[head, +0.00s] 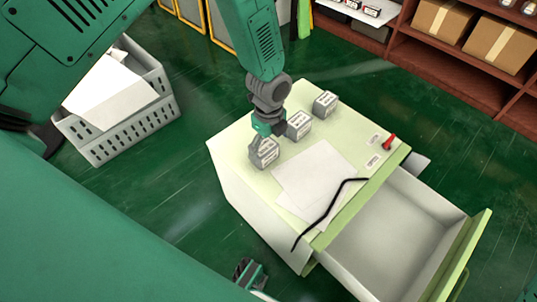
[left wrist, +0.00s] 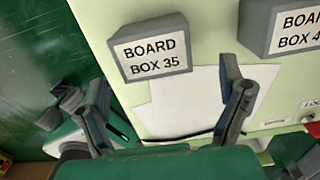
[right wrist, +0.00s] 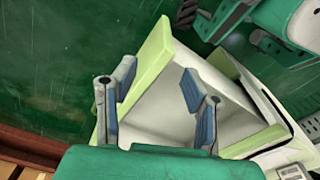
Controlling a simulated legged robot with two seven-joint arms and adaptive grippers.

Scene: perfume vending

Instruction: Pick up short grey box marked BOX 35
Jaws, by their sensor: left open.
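The short grey box marked BOX 35 (left wrist: 155,52) lies on the pale green cabinet top near its left edge. In the head view it appears to be the nearest of the grey boxes (head: 265,154). My left gripper (head: 262,136) hangs just over it, pointing down. In the left wrist view the left gripper (left wrist: 163,82) is open, with fingers spread wide and nothing between their tips. The box shows beyond the tips, with its label facing me. My right gripper (right wrist: 157,72) is open and empty near the pulled-out drawer; it shows low in the head view (head: 250,272).
Another grey box (head: 299,125) stands close beside BOX 35, and a third (head: 325,103) farther back. White papers (head: 315,178) and a black cable (head: 328,210) lie on the cabinet (head: 225,145). The open drawer (head: 395,235) is empty. A grey crate (head: 125,130) stands at left.

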